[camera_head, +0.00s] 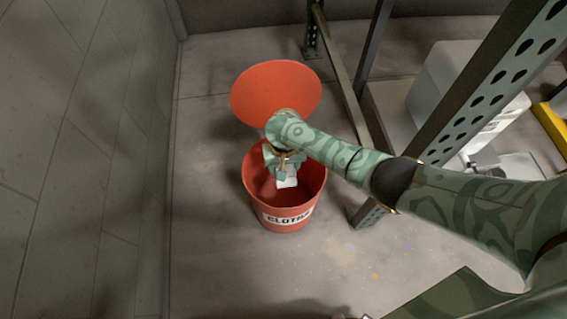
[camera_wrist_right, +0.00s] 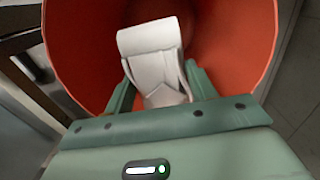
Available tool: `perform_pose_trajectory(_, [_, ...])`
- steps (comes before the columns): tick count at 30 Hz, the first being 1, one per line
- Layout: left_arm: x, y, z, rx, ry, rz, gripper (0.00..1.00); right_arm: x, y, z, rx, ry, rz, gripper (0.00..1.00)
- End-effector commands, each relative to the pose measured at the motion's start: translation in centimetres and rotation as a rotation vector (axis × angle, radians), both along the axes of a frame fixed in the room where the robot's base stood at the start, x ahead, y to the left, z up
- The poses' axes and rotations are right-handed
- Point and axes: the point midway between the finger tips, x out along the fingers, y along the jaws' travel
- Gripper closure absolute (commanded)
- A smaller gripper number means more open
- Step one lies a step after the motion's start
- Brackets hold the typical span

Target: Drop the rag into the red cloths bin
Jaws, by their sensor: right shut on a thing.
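The red cloths bin (camera_head: 289,216) stands on the floor with a "CLOTHS" label on its front. Its round red lid (camera_head: 275,92) is up behind the opening. My right gripper (camera_head: 286,177) is over the bin's mouth, pointing down into it. It is shut on the white rag (camera_head: 287,183), which hangs at the opening. In the right wrist view the rag (camera_wrist_right: 154,54) is pinched between the fingers of the gripper (camera_wrist_right: 160,85), with the red inner wall of the bin (camera_wrist_right: 233,45) around it. My left gripper is not in view.
A metal rack with a perforated post (camera_head: 487,92) stands to the right of the bin, close to my right arm. A white box-shaped thing (camera_head: 440,80) is on the rack side. A grey wall (camera_head: 85,150) is on the left. The floor in front of the bin is clear.

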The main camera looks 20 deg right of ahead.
Motion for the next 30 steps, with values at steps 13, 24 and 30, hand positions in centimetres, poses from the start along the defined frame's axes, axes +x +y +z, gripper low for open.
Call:
perform_pose_trajectory(13, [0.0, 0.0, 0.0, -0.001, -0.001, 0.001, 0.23, 0.0, 0.0, 0.0, 0.0, -0.001, 0.0, 0.19])
perform_pose_trajectory(24, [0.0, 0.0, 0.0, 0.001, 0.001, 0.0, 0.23, 0.0, 0.0, 0.0, -0.001, 0.0, 0.0, 0.19])
perform_pose_trajectory(30, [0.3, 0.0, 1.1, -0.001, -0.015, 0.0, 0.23, 0.1, 0.0, 1.3, -0.001, -0.005, 0.0, 0.19])
